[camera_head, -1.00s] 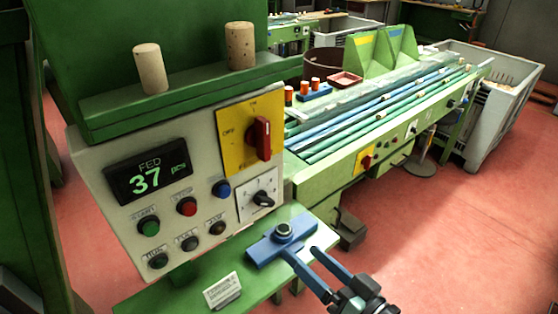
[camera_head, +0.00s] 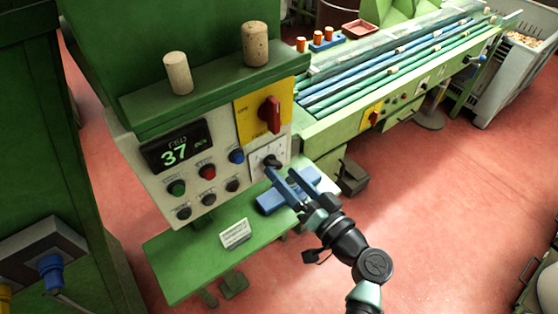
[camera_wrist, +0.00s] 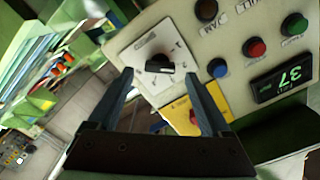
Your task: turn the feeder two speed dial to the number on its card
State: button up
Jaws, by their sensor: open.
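The black speed dial (camera_head: 271,161) sits on a white scale plate (camera_head: 258,157) at the lower right of the control panel. In the wrist view the dial (camera_wrist: 158,64) lies ahead, between the lines of my two fingers. My gripper (camera_head: 279,178) is open and empty, its fingertips close to the dial; I cannot tell whether they touch it. The wrist view shows my gripper (camera_wrist: 162,84) with fingers wide apart. A small white card (camera_head: 234,233) stands on the green shelf (camera_head: 190,262); its writing is too small to read. The display (camera_head: 174,146) reads 37.
A red switch (camera_head: 270,115) on a yellow plate is just above the dial. Several push buttons (camera_head: 208,171) are to its left. Two corks (camera_head: 256,44) stand on the ledge above.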

aim_at(277, 167)
jog(key=shift+x, duration=1.5)
jog(key=shift+c, duration=0.3)
grip_shut()
